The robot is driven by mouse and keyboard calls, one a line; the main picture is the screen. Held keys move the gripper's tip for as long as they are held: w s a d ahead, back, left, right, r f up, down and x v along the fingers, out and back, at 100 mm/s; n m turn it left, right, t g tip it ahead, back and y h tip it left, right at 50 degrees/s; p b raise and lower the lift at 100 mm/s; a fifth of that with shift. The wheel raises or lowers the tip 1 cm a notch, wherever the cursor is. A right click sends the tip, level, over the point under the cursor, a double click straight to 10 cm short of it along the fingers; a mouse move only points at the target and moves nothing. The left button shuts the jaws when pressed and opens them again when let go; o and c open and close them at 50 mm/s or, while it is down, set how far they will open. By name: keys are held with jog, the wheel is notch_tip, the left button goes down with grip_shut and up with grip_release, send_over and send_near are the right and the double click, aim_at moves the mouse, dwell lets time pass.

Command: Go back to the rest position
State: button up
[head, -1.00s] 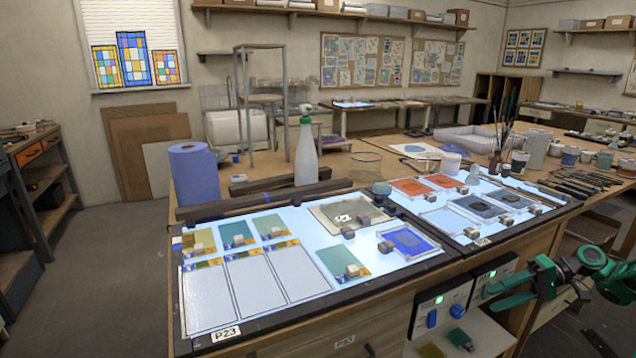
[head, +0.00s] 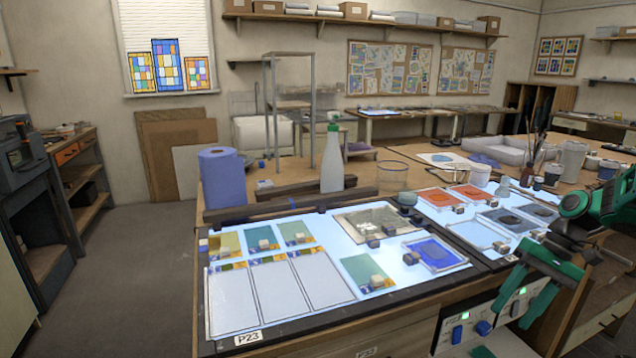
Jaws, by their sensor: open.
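My gripper (head: 527,292) is at the lower right of the head view, in front of the workbench's near right edge. Its two green fingers point down and to the left and stand apart, with nothing between them. My green and black arm (head: 600,212) comes in from the right edge and covers part of the bench's right end. The gripper is clear of the glass pieces on the light table (head: 375,290).
Glass sheets with small blocks lie on the light table, including a blue one (head: 434,252). Brushes in a jar (head: 531,170) and cups stand near my arm. The floor at left (head: 120,270) is clear.

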jog(key=s+a+r+m+t+h, duration=0.1)
jog(key=s+r+h, duration=0.1)
jog(key=s, duration=0.9)
jog(key=s+a+r+m+t+h, duration=0.1)
jog(key=s+a+r+m+h, duration=0.1)
jog(key=s, duration=1)
notch_tip(320, 180, up, 2)
jog(key=shift+s+r+h, duration=0.15)
jog(key=shift+s+h, duration=0.1)
jog(key=shift+h, duration=0.45)
jog(key=shift+s+d, duration=0.1)
jog(key=shift+s, duration=0.1)
jog(key=c, duration=0.4)
jog(key=shift+s, duration=0.1)
